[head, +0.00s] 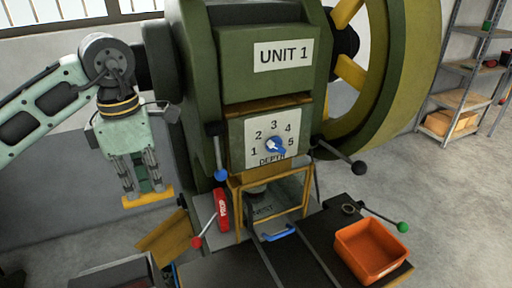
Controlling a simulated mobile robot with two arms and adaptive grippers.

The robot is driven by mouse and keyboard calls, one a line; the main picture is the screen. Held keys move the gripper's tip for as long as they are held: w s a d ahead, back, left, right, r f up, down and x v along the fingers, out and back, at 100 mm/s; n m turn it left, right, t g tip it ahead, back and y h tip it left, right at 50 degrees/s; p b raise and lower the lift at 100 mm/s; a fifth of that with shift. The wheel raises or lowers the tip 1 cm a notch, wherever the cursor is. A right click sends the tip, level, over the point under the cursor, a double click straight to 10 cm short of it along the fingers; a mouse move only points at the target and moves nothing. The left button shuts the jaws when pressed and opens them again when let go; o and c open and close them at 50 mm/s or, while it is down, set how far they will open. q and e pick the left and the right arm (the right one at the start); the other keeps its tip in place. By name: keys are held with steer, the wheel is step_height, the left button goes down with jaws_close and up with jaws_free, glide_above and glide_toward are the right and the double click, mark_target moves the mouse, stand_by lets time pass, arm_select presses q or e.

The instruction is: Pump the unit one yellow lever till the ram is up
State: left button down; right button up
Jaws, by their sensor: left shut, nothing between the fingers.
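The green press labelled UNIT 1 (284,55) stands in the middle of the head view. A yellow bar (148,199), which looks like the yellow lever, shows at its left side. My left gripper (145,186) points down right at this bar, with its fingers shut and holding nothing. The fingertips overlap the bar in the picture; I cannot tell whether they touch it. The ram is not clear: a dark grey part (257,189) shows behind the yellow-framed guard (273,212). My right gripper is not in view.
A depth dial (275,145) with a blue knob points near 5. Ball-ended levers, black, blue, red and green, stick out around the press. An orange bin (371,250) stands on the dark bed at right. A large flywheel (400,75) and shelves (470,75) are behind. The floor at right is clear.

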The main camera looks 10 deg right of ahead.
arm_select(q)
steer(key=f, duration=0.1)
steer(key=w+f+b, duration=0.1)
steer(key=f, duration=0.1)
steer(key=w+f+b, duration=0.1)
steer(key=f, duration=0.1)
steer(key=shift+a, duration=0.25)
steer(key=shift+f, duration=0.15)
